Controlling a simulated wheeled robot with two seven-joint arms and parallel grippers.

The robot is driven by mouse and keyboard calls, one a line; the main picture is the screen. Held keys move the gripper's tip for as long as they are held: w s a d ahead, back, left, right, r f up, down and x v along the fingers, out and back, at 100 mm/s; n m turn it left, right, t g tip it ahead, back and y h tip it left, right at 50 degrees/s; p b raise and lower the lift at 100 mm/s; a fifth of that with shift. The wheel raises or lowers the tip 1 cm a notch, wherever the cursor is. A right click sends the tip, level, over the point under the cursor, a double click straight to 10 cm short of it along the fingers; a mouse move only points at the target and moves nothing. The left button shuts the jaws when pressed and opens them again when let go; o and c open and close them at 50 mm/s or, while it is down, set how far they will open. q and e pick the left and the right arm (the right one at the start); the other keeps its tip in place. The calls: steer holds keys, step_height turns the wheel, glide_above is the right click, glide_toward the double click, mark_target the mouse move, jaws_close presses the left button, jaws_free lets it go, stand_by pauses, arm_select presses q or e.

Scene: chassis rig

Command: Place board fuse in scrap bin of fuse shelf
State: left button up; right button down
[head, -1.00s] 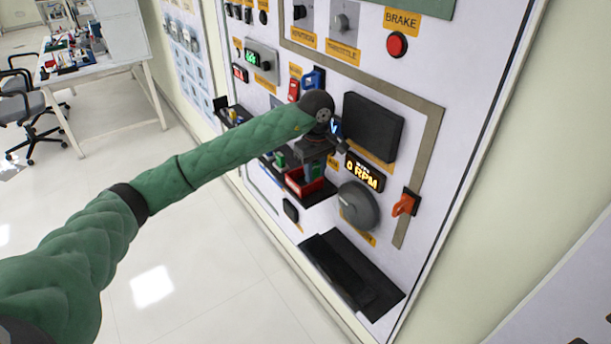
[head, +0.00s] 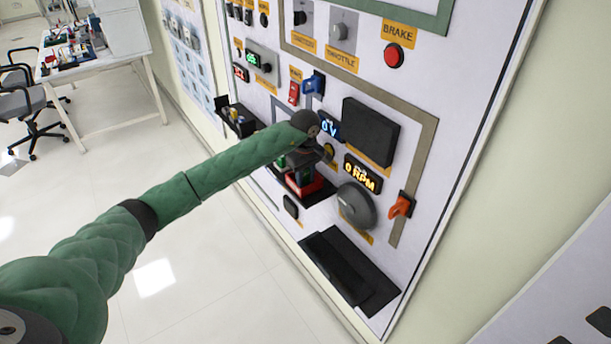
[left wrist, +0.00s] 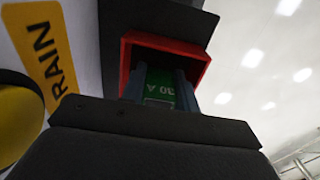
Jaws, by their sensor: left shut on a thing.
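My left gripper (head: 304,176) points down at the red scrap bin (head: 318,187) on the black fuse shelf (head: 318,199) of the wall panel. In the left wrist view the gripper (left wrist: 161,86) is shut on a green board fuse (left wrist: 160,84) marked "30 A". The red bin's rim (left wrist: 190,48) frames the fuse and fingertips in that view. Whether the fuse touches the bin floor is hidden. In the head view my wrist and fingers mostly cover the fuse. My right gripper is not in view.
Left of the bin, a green item (head: 281,161) sits on the shelf. A yellow-and-black round control (left wrist: 18,112) is close beside the gripper. Open floor lies left.

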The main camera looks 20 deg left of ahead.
arm_select(q)
steer(key=shift+f, duration=0.45)
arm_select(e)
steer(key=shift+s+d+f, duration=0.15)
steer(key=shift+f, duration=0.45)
arm_select(q)
steer(key=shift+f, duration=0.1)
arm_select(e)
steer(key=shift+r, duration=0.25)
arm_select(q)
steer(key=o, duration=0.7)
steer(key=shift+o, duration=0.2)
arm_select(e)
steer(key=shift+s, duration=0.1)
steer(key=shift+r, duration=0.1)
